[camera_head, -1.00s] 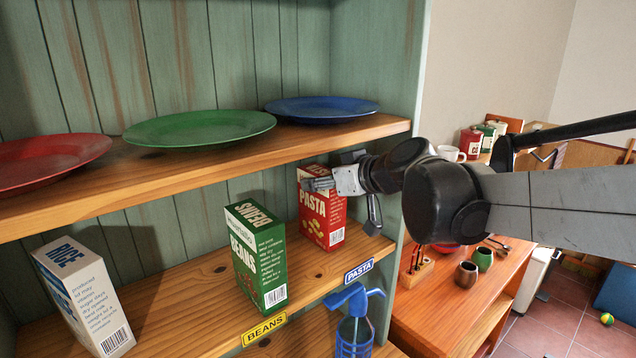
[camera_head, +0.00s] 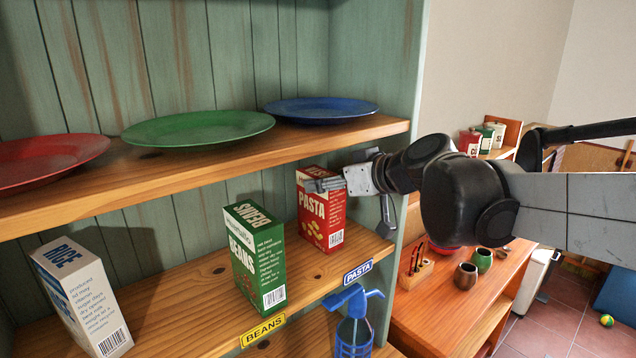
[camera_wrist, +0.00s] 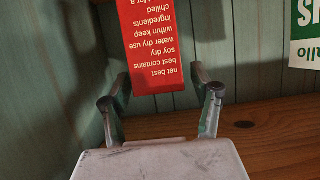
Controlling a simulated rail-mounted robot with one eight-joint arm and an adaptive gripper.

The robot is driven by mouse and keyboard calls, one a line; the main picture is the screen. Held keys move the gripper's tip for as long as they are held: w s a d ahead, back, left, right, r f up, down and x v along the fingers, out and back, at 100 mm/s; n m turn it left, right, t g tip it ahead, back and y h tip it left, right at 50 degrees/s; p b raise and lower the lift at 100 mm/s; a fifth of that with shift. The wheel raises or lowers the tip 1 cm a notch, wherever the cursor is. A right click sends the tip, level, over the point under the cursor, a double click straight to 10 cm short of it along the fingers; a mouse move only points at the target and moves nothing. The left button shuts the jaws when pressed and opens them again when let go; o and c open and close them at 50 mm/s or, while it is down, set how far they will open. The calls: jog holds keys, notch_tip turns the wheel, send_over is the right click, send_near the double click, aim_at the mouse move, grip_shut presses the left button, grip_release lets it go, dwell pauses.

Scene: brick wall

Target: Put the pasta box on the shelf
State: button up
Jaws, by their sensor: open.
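The red pasta box (camera_head: 321,213) stands upright on the lower wooden shelf (camera_head: 210,289), behind the yellow-and-blue labels' edge, above the blue PASTA label (camera_head: 358,272). My gripper (camera_head: 350,204) is at the box's right side, with one finger in front of its face in the head view. In the wrist view the box (camera_wrist: 150,50) appears upside down beyond the two spread fingertips of my gripper (camera_wrist: 158,88). The jaws are open, and no grip on the box shows.
The green beans box (camera_head: 255,255) stands left of the pasta box, and the white rice box (camera_head: 82,298) farther left. Red, green and blue plates (camera_head: 320,110) rest on the shelf above. A blue spray bottle (camera_head: 354,322) is below. The cabinet's side wall (camera_head: 385,70) is close to my gripper.

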jog(key=v, duration=0.9)
jog(key=s+d+f+m+g+h, duration=0.1)
jog(key=s+d+f+m+h, duration=0.3)
jog(key=s+f, duration=0.5)
jog(key=s+d+f+m+g+h, duration=0.2)
jog(key=s+d+f+m+h, duration=0.1)
jog(key=s+d+f, duration=0.4)
jog(key=s+f+h+b, duration=0.1)
jog(key=s+f, duration=0.2)
jog(key=f, duration=0.2)
jog(key=shift+d+m, duration=0.4)
jog(key=shift+f, duration=0.15)
notch_tip(320, 180, down, 11)
jog(key=b, duration=1.1)
